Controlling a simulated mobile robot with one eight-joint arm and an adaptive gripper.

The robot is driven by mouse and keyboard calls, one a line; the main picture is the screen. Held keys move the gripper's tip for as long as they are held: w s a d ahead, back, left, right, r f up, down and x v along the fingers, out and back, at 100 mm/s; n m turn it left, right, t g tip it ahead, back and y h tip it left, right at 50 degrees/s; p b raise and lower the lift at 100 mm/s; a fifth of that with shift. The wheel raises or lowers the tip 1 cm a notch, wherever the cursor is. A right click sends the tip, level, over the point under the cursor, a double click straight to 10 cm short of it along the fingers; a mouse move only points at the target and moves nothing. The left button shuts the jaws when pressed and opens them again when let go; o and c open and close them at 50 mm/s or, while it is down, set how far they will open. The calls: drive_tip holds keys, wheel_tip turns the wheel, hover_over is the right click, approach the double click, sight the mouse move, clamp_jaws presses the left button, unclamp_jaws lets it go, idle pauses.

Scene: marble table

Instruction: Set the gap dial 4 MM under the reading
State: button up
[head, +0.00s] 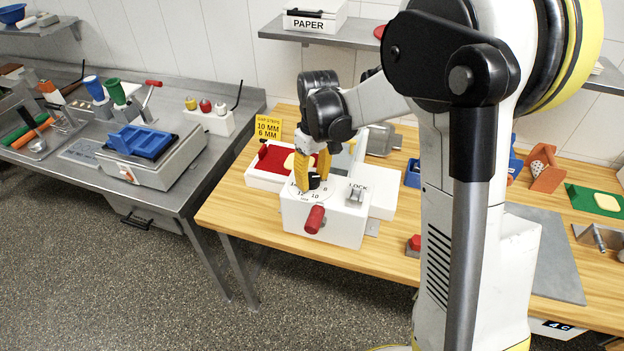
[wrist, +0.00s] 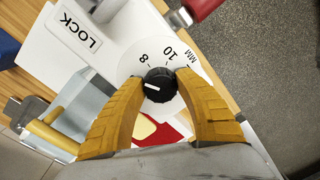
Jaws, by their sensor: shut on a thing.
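The gap dial is a black knob (wrist: 158,85) with a white line, on a round white scale (wrist: 135,62) printed 8, 10 and MM in the wrist view. The line points toward the left of that view, away from the 8 and the 10; the number at its end is hidden by a finger. My gripper (wrist: 159,84) has its yellow fingers shut on the knob from both sides. In the head view my gripper (head: 313,182) reaches down to the scale on top of the white machine (head: 330,222). A yellow sign (head: 268,127) reads 10 MM and 6 MM.
The machine has a LOCK lever (head: 355,196) right of the dial and a red handle (head: 315,219) in front. A red bed (head: 273,161) with a pale yellow piece lies behind the dial. A red button (head: 414,243) stands to the right. The table's front left is bare.

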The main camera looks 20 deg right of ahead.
sight(312, 175)
drive_tip(key=n, duration=0.6)
drive_tip(key=shift+n, duration=0.3)
drive_tip(key=n, duration=0.6)
drive_tip(key=shift+w+h+b, duration=0.15)
drive_tip(key=shift+h+b, duration=0.15)
drive_tip(key=shift+b, duration=0.05)
drive_tip(key=shift+n, duration=0.3)
drive_tip(key=o, duration=1.2)
wheel_tip(312, 175, up, 12)
drive_tip(key=shift+w, duration=0.35)
